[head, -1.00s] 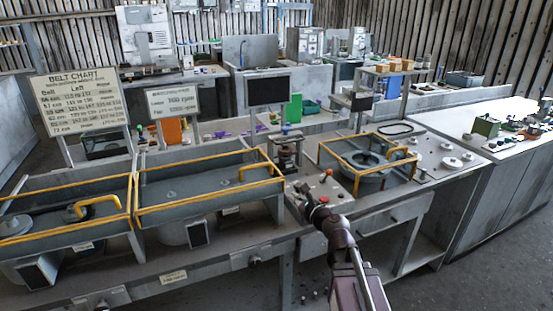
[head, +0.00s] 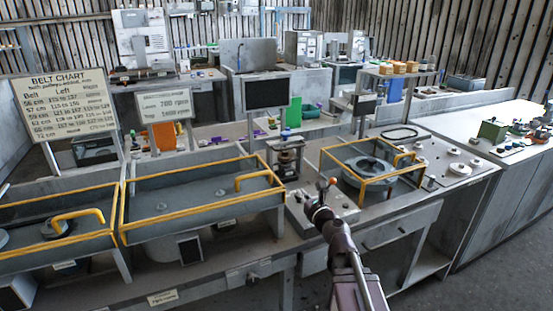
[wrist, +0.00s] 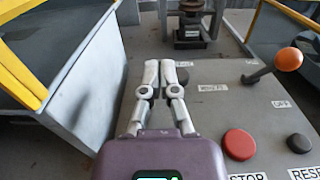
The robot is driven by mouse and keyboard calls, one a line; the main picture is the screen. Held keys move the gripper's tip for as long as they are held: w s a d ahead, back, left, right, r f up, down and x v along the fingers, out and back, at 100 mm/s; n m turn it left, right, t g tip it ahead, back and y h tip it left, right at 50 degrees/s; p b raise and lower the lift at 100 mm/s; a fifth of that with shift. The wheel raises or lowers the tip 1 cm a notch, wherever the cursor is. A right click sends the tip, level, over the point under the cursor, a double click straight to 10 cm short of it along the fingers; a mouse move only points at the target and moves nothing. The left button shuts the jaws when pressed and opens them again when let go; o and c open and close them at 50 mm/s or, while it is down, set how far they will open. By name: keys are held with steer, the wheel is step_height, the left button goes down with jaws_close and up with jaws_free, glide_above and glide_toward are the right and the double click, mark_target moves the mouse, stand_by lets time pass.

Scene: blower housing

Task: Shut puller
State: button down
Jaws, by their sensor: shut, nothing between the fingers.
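My gripper (head: 313,202) is over the left part of a grey control panel (head: 346,209). In the wrist view its two pale fingers (wrist: 159,70) are together and empty. A lever with an orange ball knob (wrist: 288,60) stands on the panel, to the right of the fingers and apart from them. The knob also shows in the head view (head: 332,181). A dark press-like device, possibly the puller (head: 287,157), stands behind the panel. Its lower part shows at the top of the wrist view (wrist: 187,32). I cannot tell whether it is open or shut.
A red button (wrist: 239,144) and a dark button (wrist: 299,143) lie to the right of my gripper. A yellow-railed trough (head: 200,195) stands left of the panel. A yellow-railed guard around a round housing (head: 370,170) stands right of it.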

mark_target(270, 157)
steer(key=shift+w+a+r, duration=0.1)
steer(key=shift+a, duration=0.1)
steer(key=shift+w+d, duration=0.1)
steer(key=shift+w, duration=0.15)
steer(key=shift+w, duration=0.55)
steer(key=x, duration=2.2)
steer(key=shift+w+a, duration=0.2)
steer(key=shift+a, duration=0.15)
steer(key=shift+x, duration=2.25)
steer(key=shift+s, duration=0.2)
